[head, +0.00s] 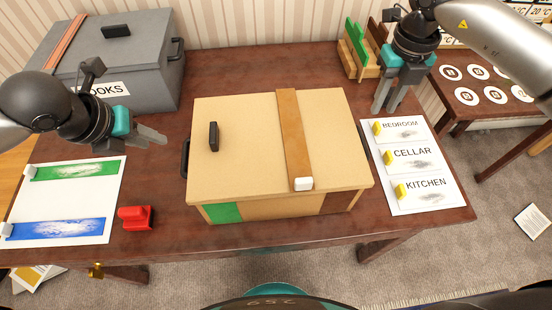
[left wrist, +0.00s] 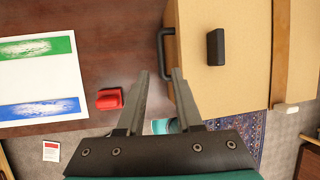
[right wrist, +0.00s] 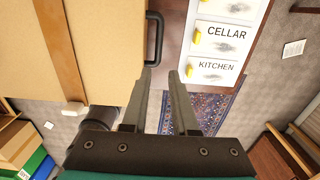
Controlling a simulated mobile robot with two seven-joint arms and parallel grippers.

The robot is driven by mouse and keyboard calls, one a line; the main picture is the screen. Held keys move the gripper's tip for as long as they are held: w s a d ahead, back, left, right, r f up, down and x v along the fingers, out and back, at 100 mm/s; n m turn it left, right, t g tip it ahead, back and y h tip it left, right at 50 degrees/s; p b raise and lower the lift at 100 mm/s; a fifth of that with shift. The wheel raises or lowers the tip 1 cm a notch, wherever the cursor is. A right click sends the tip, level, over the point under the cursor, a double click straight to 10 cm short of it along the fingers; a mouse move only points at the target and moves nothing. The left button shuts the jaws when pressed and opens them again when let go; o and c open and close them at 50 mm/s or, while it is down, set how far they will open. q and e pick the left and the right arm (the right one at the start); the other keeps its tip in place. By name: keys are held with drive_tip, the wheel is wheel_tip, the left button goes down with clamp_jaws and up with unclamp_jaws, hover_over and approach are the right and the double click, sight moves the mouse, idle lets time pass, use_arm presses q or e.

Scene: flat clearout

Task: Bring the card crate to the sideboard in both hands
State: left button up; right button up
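The card crate (head: 250,130) is a tan lidded box with a brown strap across the lid, a black knob and a green patch on its front. It sits on the dark wooden table. Its left side handle (left wrist: 163,48) is black, and my left gripper (head: 158,138) is open and empty just left of it. The right side handle (right wrist: 155,40) shows in the right wrist view. My right gripper (head: 388,108) is open and empty above the table, right of the crate, with its fingers near that handle. Neither gripper touches the crate as far as I see.
A grey box (head: 140,60) labelled "OOKS" stands behind left. A sheet with green and blue bands (head: 70,203) and a red object (head: 136,217) lie left. A label sheet (head: 425,185) reading BEDROOM, CELLAR, KITCHEN lies right. A wooden rack (head: 362,50) stands behind. I cannot identify a sideboard.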

sight(185, 150)
drive_tip(key=shift+f, duration=0.1)
